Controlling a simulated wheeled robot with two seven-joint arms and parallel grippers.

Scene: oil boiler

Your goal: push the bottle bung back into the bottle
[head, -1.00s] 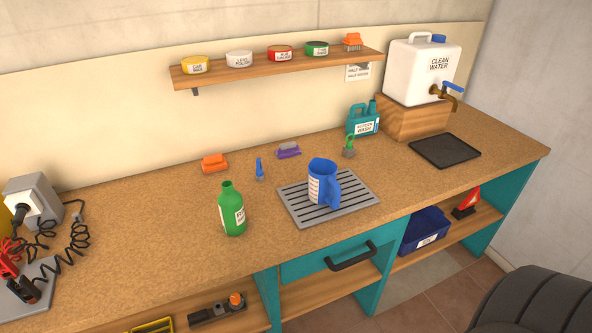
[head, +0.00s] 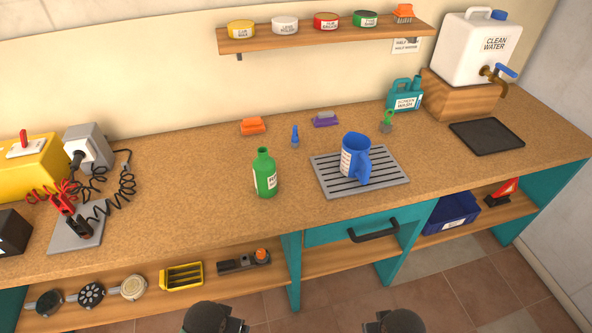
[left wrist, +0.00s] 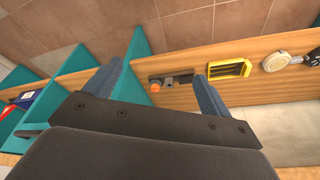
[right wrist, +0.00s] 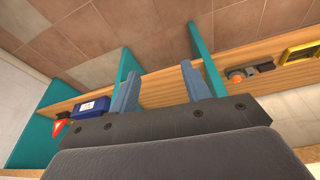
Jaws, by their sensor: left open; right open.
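A green bottle (head: 265,176) with a pale label stands upright on the workbench (head: 215,205), left of the drain tray; its neck points up. No bung is clearly recognisable. A small blue pointed piece (head: 295,137) stands behind the bottle, and a small green looped piece (head: 387,122) stands near the screen wash; I cannot tell whether either is the bung. My left gripper (left wrist: 157,76) is open and empty in the left wrist view. My right gripper (right wrist: 159,73) is open and empty in the right wrist view. Both are away from the bottle, at the bench's front.
A blue jug (head: 354,160) stands on the slatted tray (head: 393,183). An orange brush (head: 252,126) and a purple brush (head: 325,119) lie behind. A water tank (head: 477,48) is at right, a wired plate (head: 76,233) at left. A drawer handle (head: 374,231) sticks out in front.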

